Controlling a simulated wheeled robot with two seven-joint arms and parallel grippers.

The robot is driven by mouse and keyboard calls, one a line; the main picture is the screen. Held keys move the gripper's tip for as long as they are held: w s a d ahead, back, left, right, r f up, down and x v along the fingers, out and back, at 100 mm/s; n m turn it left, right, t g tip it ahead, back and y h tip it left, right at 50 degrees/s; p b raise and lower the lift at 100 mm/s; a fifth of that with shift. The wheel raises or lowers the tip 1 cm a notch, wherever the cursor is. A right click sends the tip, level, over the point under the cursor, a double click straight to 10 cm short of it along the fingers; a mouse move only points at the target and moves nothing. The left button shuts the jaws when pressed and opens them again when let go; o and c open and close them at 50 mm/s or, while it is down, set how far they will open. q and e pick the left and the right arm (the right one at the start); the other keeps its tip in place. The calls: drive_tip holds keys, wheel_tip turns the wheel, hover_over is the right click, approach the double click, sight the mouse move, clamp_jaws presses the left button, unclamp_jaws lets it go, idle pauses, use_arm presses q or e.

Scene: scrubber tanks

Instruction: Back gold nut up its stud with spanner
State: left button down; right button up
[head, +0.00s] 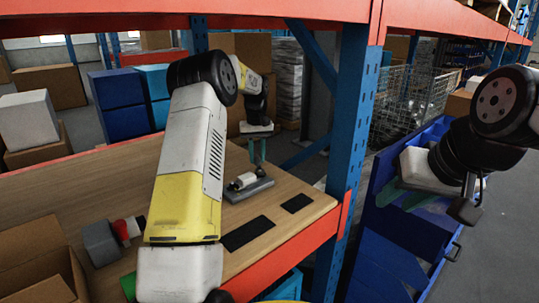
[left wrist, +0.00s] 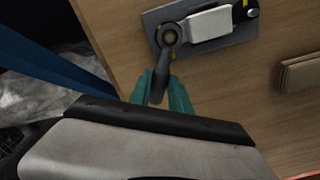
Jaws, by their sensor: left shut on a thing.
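My left gripper (head: 256,157) points down over the grey plate (head: 250,189) on the wooden shelf board. In the left wrist view its teal fingers (left wrist: 162,90) are shut on a dark grey spanner (left wrist: 160,80). The spanner's ring end lies over one end of the plate (left wrist: 215,47), beside a white block (left wrist: 209,22). A small brownish round spot shows inside the ring, where the stud and gold nut seem to be. I cannot tell the nut's height or how it sits in the ring. My right gripper (head: 402,196) is open and empty, over the blue bin.
Dark flat pads (head: 247,232) lie near the board's front edge. A grey and red item (head: 108,238) stands at left. A blue rack post (head: 352,110) rises just right of the board. The blue bin (head: 400,255) stands beyond it. A brownish block (left wrist: 298,74) lies right of the plate.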

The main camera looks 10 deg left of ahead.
use_arm(q)
drive_tip(key=a+n, duration=0.1)
drive_tip(key=n, duration=0.1)
drive_tip(key=s+n, duration=0.1)
drive_tip(key=n, duration=0.1)
drive_tip(key=shift+s+a+r, duration=0.1)
drive_tip(key=shift+a, duration=0.3)
drive_tip(key=shift+s+a+n, duration=0.25)
drive_tip(key=shift+s+n, duration=0.05)
drive_tip(key=shift+n, duration=0.6)
drive_tip(key=n, duration=0.1)
drive_tip(key=s+n, duration=0.1)
drive_tip(key=n, duration=0.1)
drive_tip(key=s+a+n, duration=0.1)
drive_tip(key=n, duration=0.1)
drive_tip(key=shift+s+a, duration=0.1)
drive_tip(key=shift+s, duration=0.15)
drive_tip(key=shift+w+m, duration=0.4)
drive_tip(key=shift+m, duration=0.2)
drive_tip(key=shift+r, duration=0.3)
drive_tip(key=shift+r, duration=0.4)
drive_tip(key=shift+r, duration=0.25)
